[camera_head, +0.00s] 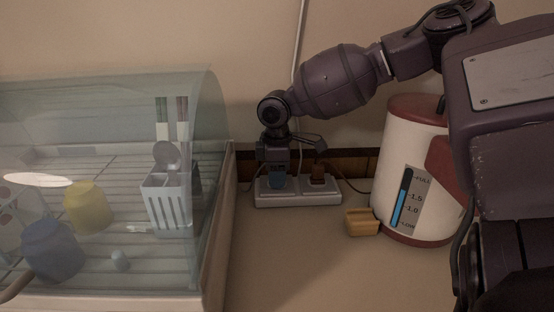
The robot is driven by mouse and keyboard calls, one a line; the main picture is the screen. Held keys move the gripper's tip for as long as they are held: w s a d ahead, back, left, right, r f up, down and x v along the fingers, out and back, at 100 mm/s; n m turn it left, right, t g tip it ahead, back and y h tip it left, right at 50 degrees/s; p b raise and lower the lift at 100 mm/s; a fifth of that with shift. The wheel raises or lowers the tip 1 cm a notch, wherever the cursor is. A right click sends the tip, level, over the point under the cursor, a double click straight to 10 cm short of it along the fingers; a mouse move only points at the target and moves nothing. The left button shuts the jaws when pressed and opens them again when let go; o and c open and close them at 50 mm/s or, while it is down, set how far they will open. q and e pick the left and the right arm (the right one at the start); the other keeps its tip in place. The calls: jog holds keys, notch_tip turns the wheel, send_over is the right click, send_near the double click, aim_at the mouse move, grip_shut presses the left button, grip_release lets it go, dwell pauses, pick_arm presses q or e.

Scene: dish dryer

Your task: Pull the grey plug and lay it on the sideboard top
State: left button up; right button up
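A white power strip (298,200) lies on the sideboard top (300,265) near the wall. A blue-grey plug (278,181) stands in its left part, and a brown plug (318,174) stands to the right of it. The dim light makes the plug colours hard to judge. My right gripper (288,157) reaches down from above at the blue-grey plug, with a dark part of it near the brown plug. Its fingertips are dark and partly hidden, so I cannot tell whether they touch or grip a plug. My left gripper is not in view.
A glass-covered dish dryer (215,190) with cups and a white cutlery holder (166,200) stands left. A white and red water container (400,150) stands right, with a small yellow-orange block-like object (361,222) beside it. The sideboard top in front of the strip is clear.

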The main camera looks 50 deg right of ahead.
grip_shut()
jog(key=shift+r, duration=0.1)
jog(key=shift+r+p, duration=0.35)
jog(key=shift+r, duration=1.05)
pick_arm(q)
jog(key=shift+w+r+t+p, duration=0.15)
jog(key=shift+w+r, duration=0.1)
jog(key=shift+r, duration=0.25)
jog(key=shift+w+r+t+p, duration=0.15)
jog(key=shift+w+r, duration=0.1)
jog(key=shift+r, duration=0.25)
pick_arm(e)
jog(key=shift+r, duration=1.5)
